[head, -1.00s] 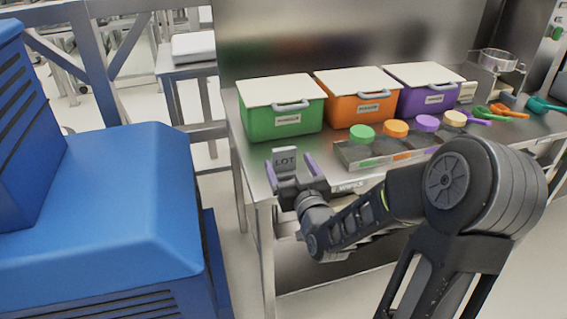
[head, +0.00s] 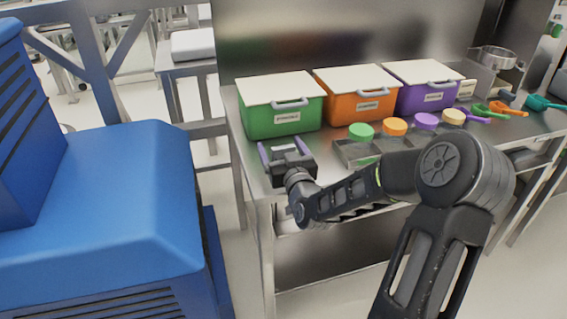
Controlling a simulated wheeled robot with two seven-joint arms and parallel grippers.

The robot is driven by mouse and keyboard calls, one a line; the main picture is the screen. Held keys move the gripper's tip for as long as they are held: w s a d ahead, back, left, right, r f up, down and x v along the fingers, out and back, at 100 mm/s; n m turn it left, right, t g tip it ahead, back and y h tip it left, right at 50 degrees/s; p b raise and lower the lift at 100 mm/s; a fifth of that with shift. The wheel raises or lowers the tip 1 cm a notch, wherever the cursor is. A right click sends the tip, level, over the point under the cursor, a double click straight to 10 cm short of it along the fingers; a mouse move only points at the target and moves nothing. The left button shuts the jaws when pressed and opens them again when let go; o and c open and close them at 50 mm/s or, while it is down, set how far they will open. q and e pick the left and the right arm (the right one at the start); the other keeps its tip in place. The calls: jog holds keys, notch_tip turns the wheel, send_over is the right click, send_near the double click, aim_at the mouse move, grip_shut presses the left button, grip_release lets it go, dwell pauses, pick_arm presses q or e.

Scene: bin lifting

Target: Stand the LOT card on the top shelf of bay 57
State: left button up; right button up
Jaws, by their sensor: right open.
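My right gripper (head: 283,146) is over the left end of the metal bench (head: 242,155), in front of the green bin. Its two purple-lined fingers are spread apart, so it is open. The LOT card cannot be seen now; the gripper body may hide it. No shelf that can be read as bay 57 is in view. My left gripper is not in view.
Green (head: 280,122), orange (head: 358,108) and purple (head: 424,97) lidded bins stand along the bench back. Scoops (head: 507,108) lie farther right. A blue machine (head: 100,200) fills the left.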

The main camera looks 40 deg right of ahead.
jog(key=shift+w, duration=0.15)
jog(key=shift+c, duration=0.3)
jog(key=c, duration=1.6)
notch_tip(320, 180, up, 10)
jog(key=shift+r+p, duration=0.1)
jog(key=shift+p, duration=0.2)
dwell(0.6)
